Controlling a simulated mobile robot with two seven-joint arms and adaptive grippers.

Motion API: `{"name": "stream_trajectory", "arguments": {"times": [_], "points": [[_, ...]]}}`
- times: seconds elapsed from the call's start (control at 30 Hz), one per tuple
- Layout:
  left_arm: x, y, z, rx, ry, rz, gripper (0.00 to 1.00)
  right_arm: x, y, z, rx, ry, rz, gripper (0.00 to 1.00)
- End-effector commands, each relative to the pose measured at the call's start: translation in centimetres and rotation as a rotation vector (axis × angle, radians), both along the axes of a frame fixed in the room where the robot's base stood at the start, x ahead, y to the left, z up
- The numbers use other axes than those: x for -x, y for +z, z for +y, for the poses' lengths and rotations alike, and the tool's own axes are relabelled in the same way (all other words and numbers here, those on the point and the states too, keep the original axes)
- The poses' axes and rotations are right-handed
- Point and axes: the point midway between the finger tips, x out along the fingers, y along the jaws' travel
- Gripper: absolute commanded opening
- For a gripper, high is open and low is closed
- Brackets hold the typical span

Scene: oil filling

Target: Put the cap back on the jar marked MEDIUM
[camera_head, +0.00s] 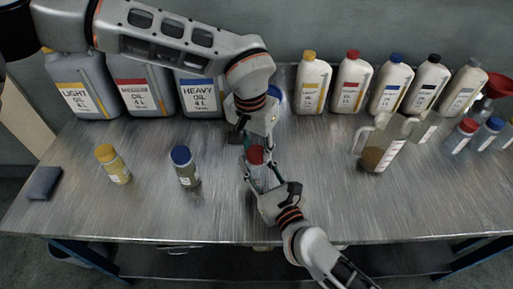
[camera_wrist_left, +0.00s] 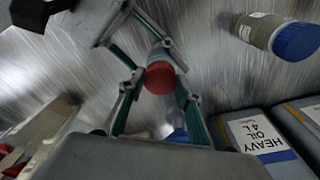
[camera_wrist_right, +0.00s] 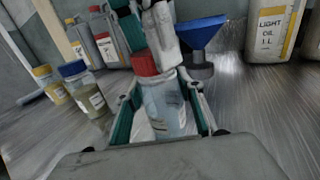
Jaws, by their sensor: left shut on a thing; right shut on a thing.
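A clear jar (camera_wrist_right: 165,108) with a pale label stands upright on the table; the word on its label is not readable. My right gripper (camera_head: 258,172) is shut around the jar's body, and its green pads flank the jar in the right wrist view (camera_wrist_right: 165,112). The red cap (camera_wrist_right: 145,63) is at the jar's mouth; I cannot tell whether it is screwed down. It also shows in the left wrist view (camera_wrist_left: 159,78). My left gripper (camera_wrist_left: 159,86) comes from above and is shut on the red cap. Its arm partly hides the area behind the jar.
A yellow-capped jar (camera_head: 117,168) and blue-capped jar (camera_head: 186,170) stand to the left. Big oil jugs (camera_head: 200,98) and several capped bottles (camera_head: 352,84) line the back. A blue funnel (camera_wrist_right: 200,32) is close behind the jar. A clear pitcher (camera_head: 380,150) stands right.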

Motion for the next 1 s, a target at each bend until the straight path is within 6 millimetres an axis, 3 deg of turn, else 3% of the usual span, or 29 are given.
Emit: {"name": "stream_trajectory", "arguments": {"times": [0.17, 0.47, 0.57, 1.0], "points": [[0.00, 0.02, 0.02, 0.001, -0.133, 0.000, 0.26, 0.00, -0.07, -0.01, 0.000, 0.000, 0.001, 0.00], [0.00, 0.01, 0.01, 0.001, -0.150, 0.000, 0.26, 0.00, -0.09, -0.02, 0.001, 0.000, 0.002, 0.00], [0.00, 0.01, 0.01, 0.000, -0.149, 0.000, 0.50, 0.00, -0.08, -0.02, 0.001, 0.000, 0.002, 0.00], [-0.07, 0.53, 0.03, 0.000, -0.148, -0.002, 0.50, 0.00, -0.06, -0.01, 0.000, 0.000, 0.001, 0.00]]}}
